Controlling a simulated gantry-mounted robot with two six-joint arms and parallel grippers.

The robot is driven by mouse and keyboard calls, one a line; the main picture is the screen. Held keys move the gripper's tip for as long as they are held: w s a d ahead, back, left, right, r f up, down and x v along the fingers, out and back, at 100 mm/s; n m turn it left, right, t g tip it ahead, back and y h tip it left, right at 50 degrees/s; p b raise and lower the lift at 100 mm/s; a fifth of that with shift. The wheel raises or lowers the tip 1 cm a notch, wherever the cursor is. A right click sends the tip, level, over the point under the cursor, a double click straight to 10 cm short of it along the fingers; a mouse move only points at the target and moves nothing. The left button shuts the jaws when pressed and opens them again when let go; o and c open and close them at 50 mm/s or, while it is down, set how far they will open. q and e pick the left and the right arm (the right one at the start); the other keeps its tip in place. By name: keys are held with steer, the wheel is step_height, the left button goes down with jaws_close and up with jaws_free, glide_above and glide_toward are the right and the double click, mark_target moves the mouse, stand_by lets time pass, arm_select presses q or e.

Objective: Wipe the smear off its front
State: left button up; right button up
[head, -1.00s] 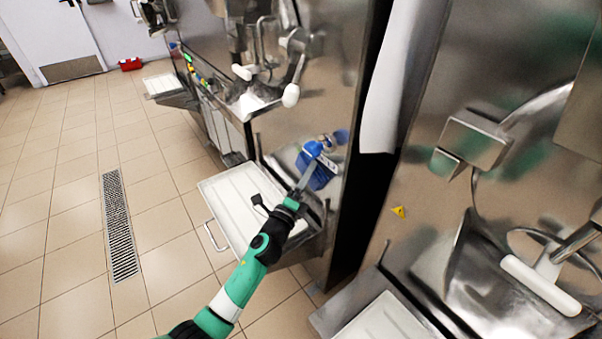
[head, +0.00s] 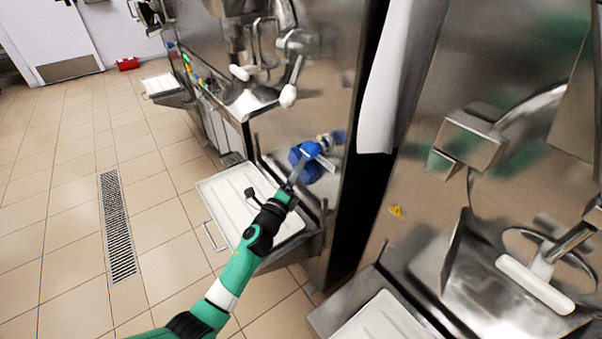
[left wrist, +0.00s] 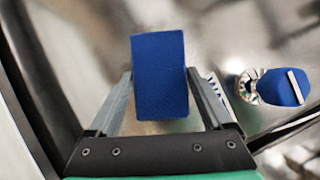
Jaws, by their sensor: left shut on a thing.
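My left gripper (head: 298,170) is shut on a blue sponge-like block (head: 312,171) at the steel front (head: 330,95) of the middle freezer. In the left wrist view the blue block (left wrist: 160,75) sits between the two fingers, with the steel panel (left wrist: 235,30) behind it. Whether the block touches the panel is hard to tell. No smear shows clearly; the block and gripper hide part of the front. My right gripper is not in view.
A blue rounded thing with a pale collar (left wrist: 284,87) shows right of the block, on or reflected in the panel. A white tray (head: 222,197) juts out below. Another freezer (head: 415,215) stands at the right. Tiled floor (head: 60,230) lies open at left.

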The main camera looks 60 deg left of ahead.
mark_target(292, 163)
arm_select(q)
steer(key=shift+a, duration=1.7)
steer(key=shift+s+a, duration=0.1)
steer(key=a, duration=0.3)
steer(key=shift+a, duration=0.2)
steer(key=s+p, duration=0.3)
steer(key=s, duration=0.3)
steer(key=shift+d+p, duration=0.15)
steer(key=shift+p, duration=0.25)
